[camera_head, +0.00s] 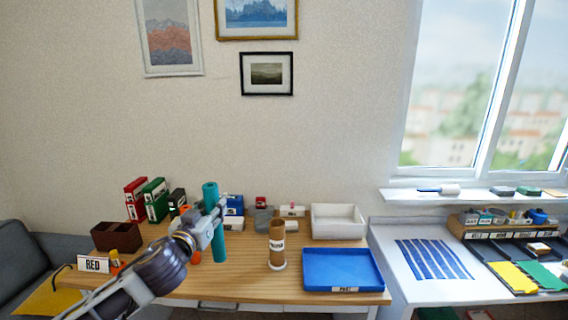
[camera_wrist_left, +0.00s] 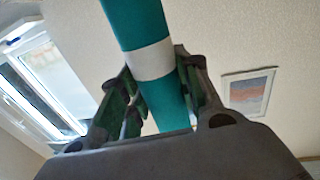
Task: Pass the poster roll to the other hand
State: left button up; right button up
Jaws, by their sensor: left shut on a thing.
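The poster roll (camera_head: 216,238) is a teal tube held nearly upright above the wooden table in the head view. In the left wrist view the roll (camera_wrist_left: 138,25) shows a white band and passes between the fingers. My left gripper (camera_head: 216,216) is shut on the roll around its middle; its fingers (camera_wrist_left: 158,95) lie on both sides of the tube in the left wrist view. My right gripper is not in view.
On the wooden table (camera_head: 200,283) stand a brown cardboard tube (camera_head: 277,240) on a white base, a blue tray (camera_head: 342,268), a white bin (camera_head: 338,221), a brown box (camera_head: 116,236) and red and green binders (camera_head: 155,200). A white side table (camera_head: 400,270) stands at the right.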

pick_arm(q)
jog(key=s+f+y, duration=0.1)
jog(key=s+f, duration=0.2)
jog(key=f, duration=0.5)
jog(key=s+a+f+n+y, duration=0.1)
jog(key=s+f, duration=0.2)
jog(key=f, duration=0.6)
jog(key=s+a+f, duration=0.1)
jog(key=s+f, duration=0.2)
jog(key=f, duration=0.5)
jog(key=shift+s+f+n+y, duration=0.15)
jog(key=shift+s+n+y, duration=0.15)
jog(key=shift+n+y, duration=0.1)
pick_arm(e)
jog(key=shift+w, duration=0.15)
